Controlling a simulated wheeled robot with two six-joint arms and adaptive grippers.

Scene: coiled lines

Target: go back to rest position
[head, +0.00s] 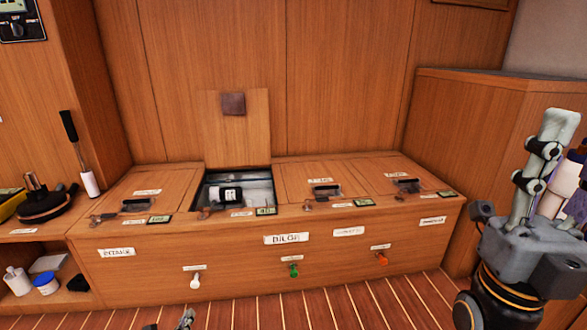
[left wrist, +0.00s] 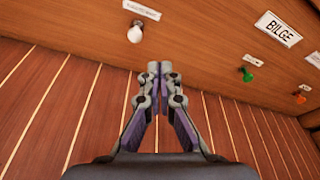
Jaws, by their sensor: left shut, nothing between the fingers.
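My left gripper (head: 186,319) barely shows at the bottom edge of the head view, low in front of the locker bench, below the white knob (head: 195,281). In the left wrist view the left gripper (left wrist: 160,70) is shut, its fingertips together with nothing between them. It points toward the bench front, over the plank floor, apart from the white knob, which shows at top left (left wrist: 135,32). My right gripper (head: 552,150) stands at the right edge of the head view, fingers pointing up. It is partly cut off, and its opening cannot be told.
The locker bench (head: 220,256) has a BILGE label (head: 288,239), green knob (head: 293,271) and orange knob (head: 381,259). One lid (head: 236,140) stands open over a compartment holding a black-and-white cylinder (head: 225,196). Left shelves hold bottles and tools. The striped floor (head: 330,306) in front looks clear.

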